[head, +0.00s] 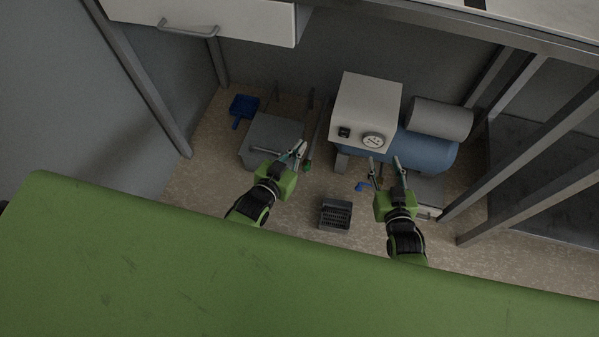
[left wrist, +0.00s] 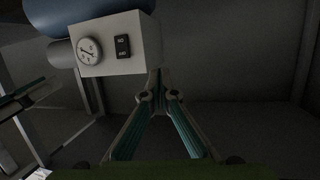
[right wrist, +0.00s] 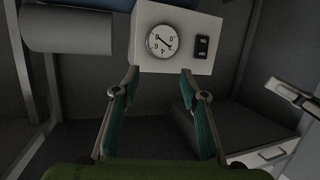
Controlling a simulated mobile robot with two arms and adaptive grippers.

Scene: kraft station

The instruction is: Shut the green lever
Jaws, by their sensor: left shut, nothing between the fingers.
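A small green piece (head: 308,167), which looks like the green lever, shows low beside my left gripper, at the lower end of a thin upright pipe (head: 317,135). It is too small to tell its position, and I do not make it out in the wrist views. My left gripper (head: 297,148) is just above and left of it, fingertips together; it also shows shut and empty in the left wrist view (left wrist: 160,88). I cannot tell whether it touches the lever. My right gripper (head: 384,160) is open and empty in front of the compressor; it also shows in the right wrist view (right wrist: 159,78).
A white box with a gauge (head: 365,108) and a blue tank (head: 425,150) stand behind my grippers. A grey box (head: 270,133) is at left, with a blue dustpan (head: 243,106) beyond. A dark crate (head: 336,215) and a small blue piece (head: 361,186) are low between my arms.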

